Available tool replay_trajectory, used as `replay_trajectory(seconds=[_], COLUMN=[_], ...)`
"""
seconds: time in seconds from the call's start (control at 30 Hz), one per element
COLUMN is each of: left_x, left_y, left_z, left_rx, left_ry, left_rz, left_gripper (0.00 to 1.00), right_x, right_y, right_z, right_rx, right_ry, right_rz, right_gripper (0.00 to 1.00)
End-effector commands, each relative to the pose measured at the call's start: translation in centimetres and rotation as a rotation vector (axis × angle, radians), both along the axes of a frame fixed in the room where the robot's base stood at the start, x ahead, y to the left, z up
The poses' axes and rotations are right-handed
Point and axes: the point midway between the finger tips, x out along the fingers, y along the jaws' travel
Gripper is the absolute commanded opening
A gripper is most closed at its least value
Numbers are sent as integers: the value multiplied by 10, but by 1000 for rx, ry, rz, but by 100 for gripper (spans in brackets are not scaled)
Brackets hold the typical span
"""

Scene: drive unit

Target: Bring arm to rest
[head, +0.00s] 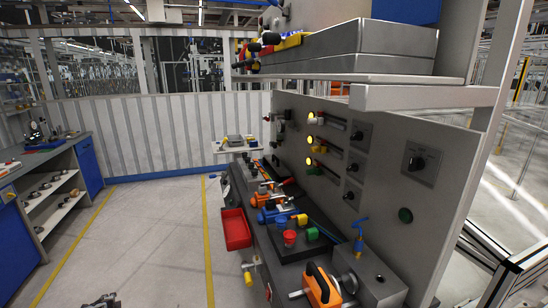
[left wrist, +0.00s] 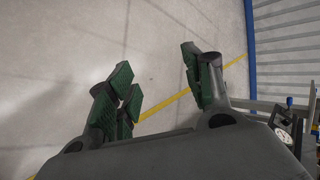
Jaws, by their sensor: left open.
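My left gripper (left wrist: 160,75) shows in the left wrist view with its two green-padded fingers spread apart. It is open and empty, with bare grey floor behind the fingers. In the head view a small dark shape at the bottom edge, left of the yellow line, may be part of my left arm, but too little of it shows to be sure. My right gripper is in neither view.
A workbench (head: 262,232) with valves, coloured caps and an orange-handled device (head: 322,285) stands right, under a control panel (head: 395,165). A red bin (head: 236,229) hangs on its side. A blue-sided shelf bench (head: 90,165) stands left. The floor (head: 150,225) between is clear.

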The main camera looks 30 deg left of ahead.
Motion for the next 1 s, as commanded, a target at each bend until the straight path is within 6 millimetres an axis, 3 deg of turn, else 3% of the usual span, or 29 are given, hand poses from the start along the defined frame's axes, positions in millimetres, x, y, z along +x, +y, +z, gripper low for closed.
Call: replay_trajectory(seconds=[0.07,0.47,0.77,1.0], left_x=[-18,-37,-62,-79], left_y=[2,-75,-178,-274], left_z=[-3,-80,-160,-215], left_rx=[3,-117,-258,-377], left_ry=[30,22,20,20], left_rz=[-9,27,69,105], left_gripper=[51,51,51,51], right_x=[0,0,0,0], right_y=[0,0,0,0], right_z=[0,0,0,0], right_rx=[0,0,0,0], right_ry=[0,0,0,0], right_rz=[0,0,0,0], right_gripper=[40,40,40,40])
